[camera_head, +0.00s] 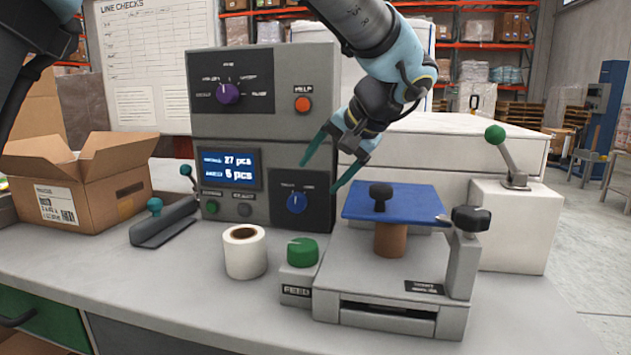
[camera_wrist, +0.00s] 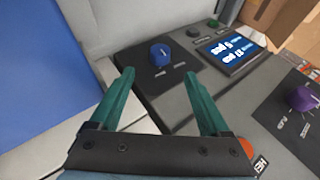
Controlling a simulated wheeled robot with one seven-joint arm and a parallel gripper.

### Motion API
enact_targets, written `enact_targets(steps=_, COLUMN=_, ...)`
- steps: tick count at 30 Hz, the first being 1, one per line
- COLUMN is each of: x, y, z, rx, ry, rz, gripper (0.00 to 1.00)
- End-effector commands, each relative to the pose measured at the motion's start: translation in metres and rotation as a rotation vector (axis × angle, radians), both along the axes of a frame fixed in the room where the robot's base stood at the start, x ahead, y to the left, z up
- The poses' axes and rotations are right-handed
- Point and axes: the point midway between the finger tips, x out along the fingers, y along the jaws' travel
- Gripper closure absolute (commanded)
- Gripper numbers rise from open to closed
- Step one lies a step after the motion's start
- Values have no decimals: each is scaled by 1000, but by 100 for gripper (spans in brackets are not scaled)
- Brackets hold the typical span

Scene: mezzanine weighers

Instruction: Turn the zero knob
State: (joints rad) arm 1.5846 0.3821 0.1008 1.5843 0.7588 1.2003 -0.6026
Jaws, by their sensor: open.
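A blue knob (camera_head: 297,201) with a light pointer mark sits on a dark plate at the lower right of the grey weigher's front panel. It also shows in the wrist view (camera_wrist: 160,54), just beyond my fingertips. Two small labels flank its top; I cannot read them surely. My gripper (camera_head: 319,177) is open, its two green fingers spread and empty. In the wrist view my gripper (camera_wrist: 158,75) points at the knob's plate, with the knob roughly centred between the fingertips and apart from both. A purple knob (camera_head: 228,93) sits on the upper panel.
A lit display (camera_head: 228,169) and two buttons are left of the knob. A red button (camera_head: 302,104) is above. A blue platform (camera_head: 396,203) with a black-knobbed weight stands close at right. A paper roll (camera_head: 244,251) and green button (camera_head: 302,251) stand in front. An open carton (camera_head: 95,180) is left.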

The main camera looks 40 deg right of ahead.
Motion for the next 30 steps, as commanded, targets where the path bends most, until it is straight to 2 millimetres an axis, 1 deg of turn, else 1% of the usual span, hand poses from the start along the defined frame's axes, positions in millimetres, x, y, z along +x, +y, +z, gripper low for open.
enact_targets(steps=11, x=-1, y=1, z=1, rx=-2, ry=4, rz=0, gripper=20)
enact_targets(steps=14, x=3, y=5, z=-2, rx=-24, ry=35, rz=-7, gripper=20)
enact_targets(steps=16, x=8, y=11, z=-7, rx=-61, ry=85, rz=-14, gripper=20)
enact_targets(steps=20, x=18, y=29, z=-19, rx=-201, ry=226, rz=-35, gripper=20)
enact_targets(steps=22, x=22, y=41, z=-23, rx=-311, ry=303, rz=-39, gripper=20)
enact_targets(steps=24, x=25, y=51, z=-22, rx=-431, ry=362, rz=-39, gripper=20)
enact_targets(steps=27, x=30, y=64, z=-17, rx=-584, ry=407, rz=-30, gripper=20)
enact_targets(steps=30, x=34, y=74, z=-11, rx=-695, ry=423, rz=-21, gripper=20)
